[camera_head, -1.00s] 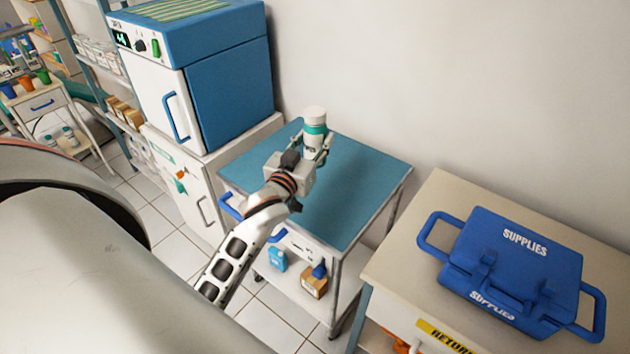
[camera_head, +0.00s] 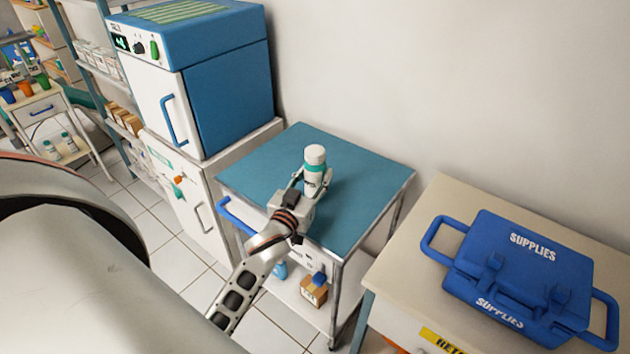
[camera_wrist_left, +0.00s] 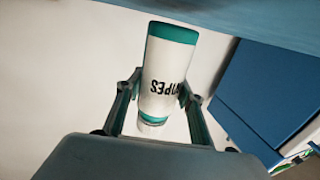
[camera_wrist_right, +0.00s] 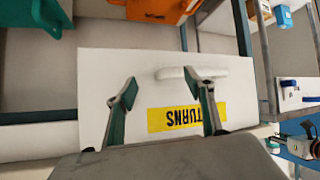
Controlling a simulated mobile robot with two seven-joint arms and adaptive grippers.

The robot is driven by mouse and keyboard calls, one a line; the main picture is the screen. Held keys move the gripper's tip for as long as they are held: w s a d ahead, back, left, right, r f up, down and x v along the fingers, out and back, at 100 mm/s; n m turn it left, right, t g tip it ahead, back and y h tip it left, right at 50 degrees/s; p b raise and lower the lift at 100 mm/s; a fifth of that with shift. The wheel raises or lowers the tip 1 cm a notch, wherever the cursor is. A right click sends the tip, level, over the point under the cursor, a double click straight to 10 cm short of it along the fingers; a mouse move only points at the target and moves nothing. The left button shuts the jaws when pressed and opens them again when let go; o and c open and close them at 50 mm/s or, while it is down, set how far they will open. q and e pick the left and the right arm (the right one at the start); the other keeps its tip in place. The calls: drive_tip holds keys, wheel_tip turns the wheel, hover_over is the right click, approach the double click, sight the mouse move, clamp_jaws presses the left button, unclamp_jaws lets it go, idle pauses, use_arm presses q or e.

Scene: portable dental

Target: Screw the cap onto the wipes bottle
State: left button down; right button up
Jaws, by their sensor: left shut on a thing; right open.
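The wipes bottle (camera_head: 314,172) is white with teal bands and looks upright over the blue-topped cart. My left gripper (camera_head: 309,187) is shut on its sides. In the left wrist view the bottle (camera_wrist_left: 168,80) shows upside down, with its teal base near the cart top and its white top end toward my palm. I cannot tell whether the base touches the cart. The white end (camera_head: 315,154) looks like a cap, but I cannot tell how tightly it sits. My right gripper (camera_wrist_right: 165,90) is open and empty in the right wrist view, facing a white drawer front.
The cart top (camera_head: 350,195) is bare around the bottle. A blue and white cabinet unit (camera_head: 225,95) stands to its left. A blue supplies case (camera_head: 520,270) lies on the beige counter (camera_head: 410,255) at right. The right wrist view shows a yellow returns label (camera_wrist_right: 185,117).

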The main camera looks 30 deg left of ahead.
use_arm(q)
drive_tip(key=shift+f, duration=0.75)
drive_tip(key=shift+f, duration=0.1)
drive_tip(key=shift+f, duration=0.15)
drive_tip(key=c, duration=1.3)
unclamp_jaws()
drive_tip(key=shift+r, duration=0.3)
drive_tip(key=s, duration=0.4)
drive_tip(key=s+d, duration=0.1)
drive_tip(key=s, duration=0.3)
drive_tip(key=s+d, duration=0.1)
drive_tip(key=s, duration=0.3)
drive_tip(key=shift+d, duration=0.1)
drive_tip(key=shift+w, duration=0.1)
